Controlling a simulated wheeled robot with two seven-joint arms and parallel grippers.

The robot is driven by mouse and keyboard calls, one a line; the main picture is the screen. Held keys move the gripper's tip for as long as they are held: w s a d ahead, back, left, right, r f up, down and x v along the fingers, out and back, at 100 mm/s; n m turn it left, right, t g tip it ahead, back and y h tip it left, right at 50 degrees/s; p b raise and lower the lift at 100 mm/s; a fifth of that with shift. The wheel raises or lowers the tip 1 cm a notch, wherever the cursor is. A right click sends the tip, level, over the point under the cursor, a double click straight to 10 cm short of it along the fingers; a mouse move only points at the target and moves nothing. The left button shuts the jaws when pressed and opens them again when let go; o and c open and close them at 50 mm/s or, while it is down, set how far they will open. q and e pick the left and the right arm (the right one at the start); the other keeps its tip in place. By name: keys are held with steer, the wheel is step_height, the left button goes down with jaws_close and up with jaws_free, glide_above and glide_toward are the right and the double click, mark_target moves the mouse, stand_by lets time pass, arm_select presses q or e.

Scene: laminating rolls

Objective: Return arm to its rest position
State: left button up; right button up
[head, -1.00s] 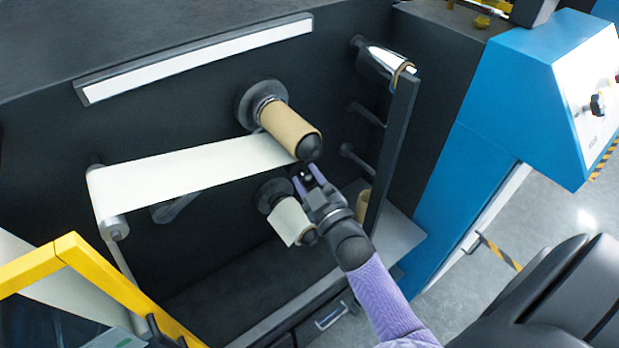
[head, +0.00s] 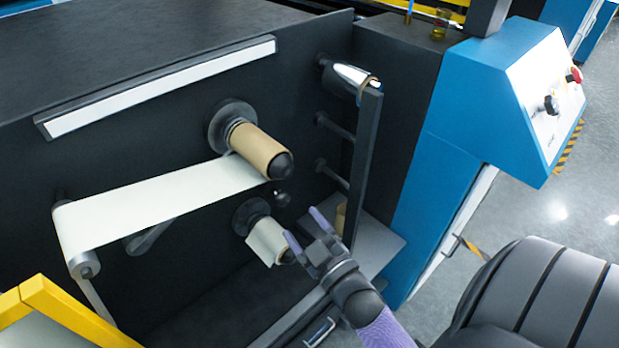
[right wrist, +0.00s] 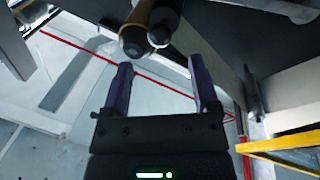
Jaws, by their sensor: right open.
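My right gripper (head: 303,228) is open and empty in the head view, in front of the machine's dark panel. It is just right of the lower roll (head: 265,241), which carries a short flap of pale film. The upper brown roll (head: 256,148) sits on its spindle above and left of the gripper, apart from it. In the right wrist view the two purple fingers (right wrist: 160,88) are spread with nothing between them; roll ends (right wrist: 140,38) show beyond the fingertips. My left gripper is not in view.
A white film web (head: 160,205) runs left from the upper roll to a roller. A dark upright post (head: 364,160) and a blue control cabinet (head: 440,150) stand to the right. A yellow frame (head: 60,310) is at the lower left.

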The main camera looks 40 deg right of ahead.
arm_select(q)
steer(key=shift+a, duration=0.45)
arm_select(e)
steer(key=shift+s+a+f, duration=0.1)
steer(key=shift+s+f, duration=0.05)
steer(key=shift+s, duration=1.05)
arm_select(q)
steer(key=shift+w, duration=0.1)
